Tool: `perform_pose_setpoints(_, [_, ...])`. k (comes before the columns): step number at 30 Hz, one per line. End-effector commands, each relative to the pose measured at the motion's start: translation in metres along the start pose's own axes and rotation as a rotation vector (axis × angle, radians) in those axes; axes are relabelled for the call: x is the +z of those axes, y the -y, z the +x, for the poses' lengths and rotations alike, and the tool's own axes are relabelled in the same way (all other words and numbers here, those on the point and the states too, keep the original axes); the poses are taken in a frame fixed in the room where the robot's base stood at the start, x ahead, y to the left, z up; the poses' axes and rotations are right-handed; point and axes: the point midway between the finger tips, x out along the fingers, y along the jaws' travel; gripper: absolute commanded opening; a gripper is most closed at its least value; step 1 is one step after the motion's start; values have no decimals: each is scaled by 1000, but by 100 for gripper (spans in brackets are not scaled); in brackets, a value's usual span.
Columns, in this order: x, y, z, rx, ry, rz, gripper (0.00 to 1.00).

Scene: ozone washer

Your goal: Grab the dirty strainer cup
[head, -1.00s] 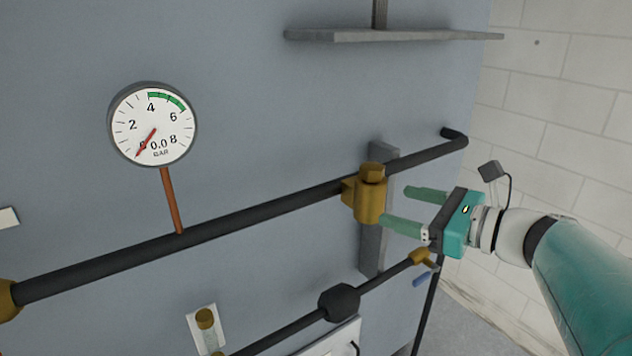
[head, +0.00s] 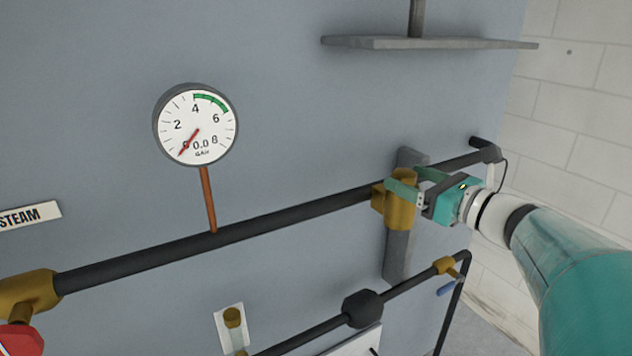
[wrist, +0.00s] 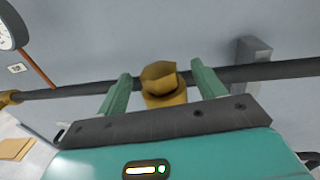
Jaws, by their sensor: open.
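A brass strainer body with a hex-topped cup (head: 401,207) sits on the dark upper pipe; it also shows in the wrist view (wrist: 162,84). I take this as the dirty strainer cup; no dirt can be made out. My gripper (head: 404,180) is open at its top, with one green finger across the near side and the other mostly hidden behind it. In the wrist view my gripper (wrist: 161,72) has its fingers on either side of the brass top, with gaps visible. Contact is not clear.
The dark pipe (head: 290,215) runs along the grey wall panel, with a pressure gauge (head: 195,125) at left. A lower pipe (head: 315,332) carries a black fitting. A small brass piece (head: 232,318) sits on a pale plate. A grey shelf (head: 440,43) juts out above.

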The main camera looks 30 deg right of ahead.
Motion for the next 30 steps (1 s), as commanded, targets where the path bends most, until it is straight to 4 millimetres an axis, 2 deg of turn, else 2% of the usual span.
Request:
perform_pose_setpoints(6, [0,-1,34,3,-1,0,69])
perform_pose_setpoints(14, [0,0,37,1,0,-1,69])
perform_pose_setpoints(21, [0,0,37,1,0,-1,21])
perform_pose_setpoints(22, [0,0,37,1,0,-1,18])
perform_pose_setpoints(30, [3,0,37,1,1,-2,18])
